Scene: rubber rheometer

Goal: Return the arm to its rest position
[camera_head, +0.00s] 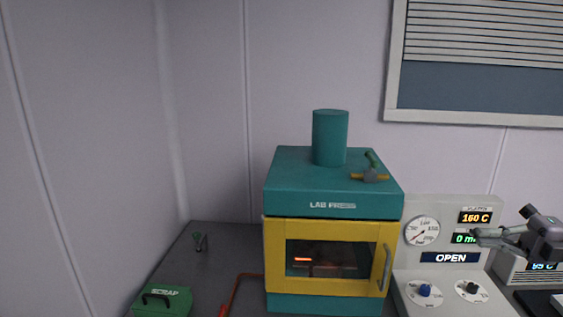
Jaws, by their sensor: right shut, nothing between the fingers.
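My right gripper (492,237) reaches in from the right edge, in front of the grey control panel (441,204). Its fingers are shut and empty, and they point left and partly cover a green readout on the panel. The rest of the right arm runs out of the picture at the right. My left gripper is not in view. The teal lab press (288,191) stands left of the gripper, apart from it. Its yellow-framed door (333,231) is closed, and a reddish glow shows through the window.
The panel carries a dial gauge (422,231), an "OPEN" sign (450,258), a blue knob (424,290) and a black knob (472,287). A green scrap box (163,302) sits at the front left. A device with a readout (542,266) stands behind the gripper at the right edge.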

